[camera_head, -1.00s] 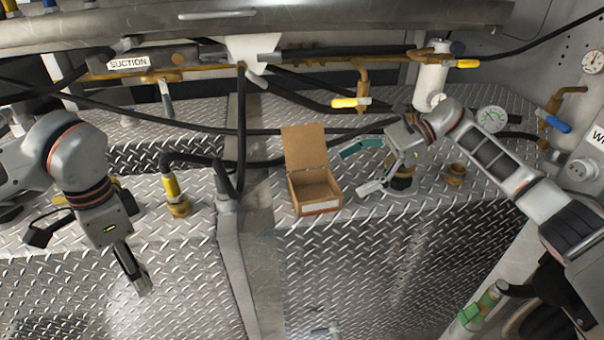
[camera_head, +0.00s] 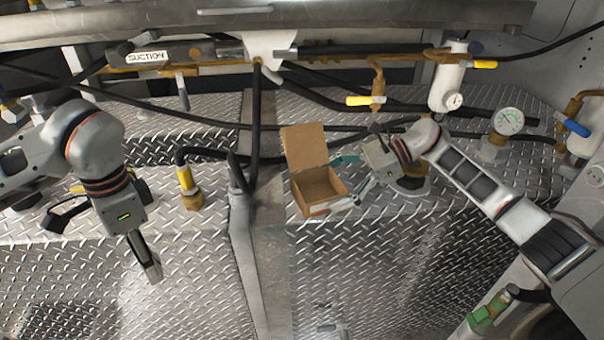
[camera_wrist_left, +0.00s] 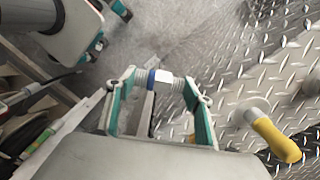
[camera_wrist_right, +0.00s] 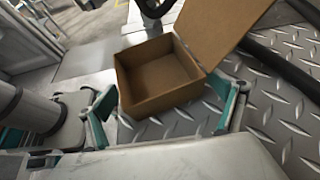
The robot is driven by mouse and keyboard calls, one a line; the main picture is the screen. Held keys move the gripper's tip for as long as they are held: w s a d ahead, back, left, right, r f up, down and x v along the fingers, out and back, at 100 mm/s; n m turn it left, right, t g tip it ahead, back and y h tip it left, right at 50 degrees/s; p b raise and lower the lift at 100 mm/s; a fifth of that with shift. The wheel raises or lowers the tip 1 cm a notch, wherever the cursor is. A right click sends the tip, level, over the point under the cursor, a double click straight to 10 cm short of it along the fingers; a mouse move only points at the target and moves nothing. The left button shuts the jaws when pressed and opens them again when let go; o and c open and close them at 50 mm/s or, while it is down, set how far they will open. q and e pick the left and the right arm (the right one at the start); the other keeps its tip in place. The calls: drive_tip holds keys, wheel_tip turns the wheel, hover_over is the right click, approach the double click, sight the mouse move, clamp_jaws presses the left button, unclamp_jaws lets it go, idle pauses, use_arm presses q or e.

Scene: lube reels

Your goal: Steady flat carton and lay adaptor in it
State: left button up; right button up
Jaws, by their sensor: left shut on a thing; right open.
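The small brown carton (camera_head: 318,188) sits on the diamond-plate deck near its front edge, its lid raised at the back and its inside empty. It also shows in the right wrist view (camera_wrist_right: 160,78). My right gripper (camera_head: 346,184) is open at the carton's right side. Its fingers (camera_wrist_right: 168,100) are spread with the near part of the carton between or just beyond them; I cannot tell whether they touch it. My left gripper (camera_head: 150,270) points down, well left of the carton. In the left wrist view it is shut on the adaptor (camera_wrist_left: 166,80), a metal threaded piece with a blue ring.
A yellow-sleeved hose fitting (camera_head: 187,182) stands on the deck between my left gripper and the carton. Black hoses and yellow-handled valves (camera_head: 372,100) run behind the carton. A pressure gauge (camera_head: 509,121) is at the right. The lower plate in front is mostly clear.

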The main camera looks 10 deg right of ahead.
drive_tip(key=c, duration=0.7)
